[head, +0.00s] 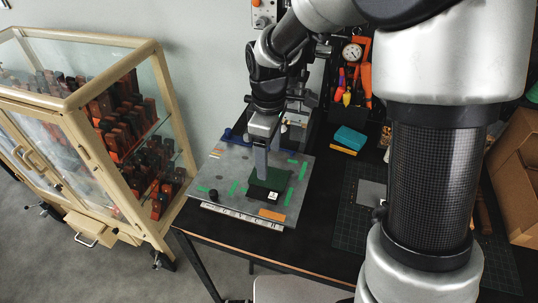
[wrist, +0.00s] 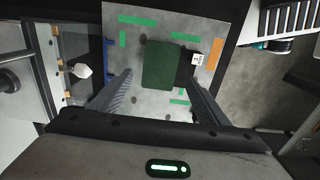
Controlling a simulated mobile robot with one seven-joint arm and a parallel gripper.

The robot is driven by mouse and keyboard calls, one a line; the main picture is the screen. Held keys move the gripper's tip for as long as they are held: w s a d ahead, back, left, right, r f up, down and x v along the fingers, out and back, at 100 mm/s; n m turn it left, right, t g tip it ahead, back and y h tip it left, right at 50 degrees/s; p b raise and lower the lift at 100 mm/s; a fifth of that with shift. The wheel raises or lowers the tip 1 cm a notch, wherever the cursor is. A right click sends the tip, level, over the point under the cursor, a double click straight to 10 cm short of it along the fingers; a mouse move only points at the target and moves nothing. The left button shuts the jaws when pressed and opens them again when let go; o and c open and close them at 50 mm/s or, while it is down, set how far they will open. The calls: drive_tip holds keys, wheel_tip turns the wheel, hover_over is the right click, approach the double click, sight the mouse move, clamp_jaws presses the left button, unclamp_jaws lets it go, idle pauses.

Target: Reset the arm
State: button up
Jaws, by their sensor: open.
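My gripper (head: 266,165) is open, pointing down over the grey plate (head: 228,160) on the black bench. In the wrist view my two fingers (wrist: 162,92) are spread apart with nothing held between them. A dark green block (wrist: 165,65) lies on the plate ahead of the fingertips, between them in the picture. The green block also shows in the head view (head: 272,180), just below my gripper and partly hidden by a finger. A black part with a white label (wrist: 197,59) sits against it. I cannot tell whether a fingertip touches the block.
A glass cabinet (head: 150,55) with orange and black parts stands at the left. Teal and yellow boxes (head: 349,138) lie behind the plate, near a tool board with a gauge (head: 352,52). A cutting mat (head: 345,225) and a cardboard box (head: 518,165) are at the right.

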drive_tip(key=shift+r, duration=0.65)
drive_tip(key=s+d+r+m+t, duration=0.2)
drive_tip(key=s+d+r+m, duration=0.4)
drive_tip(key=s+r+m, duration=0.1)
drive_tip(key=s+d+r+m+t+p, duration=0.1)
drive_tip(key=s+d+r+m+t, duration=0.2)
drive_tip(key=s+d+r+m, duration=0.3)
drive_tip(key=s+r+m, duration=0.1)
drive_tip(key=s+r, duration=0.2)
drive_tip(key=r, duration=0.2)
drive_tip(key=shift+s+d+t, duration=0.3)
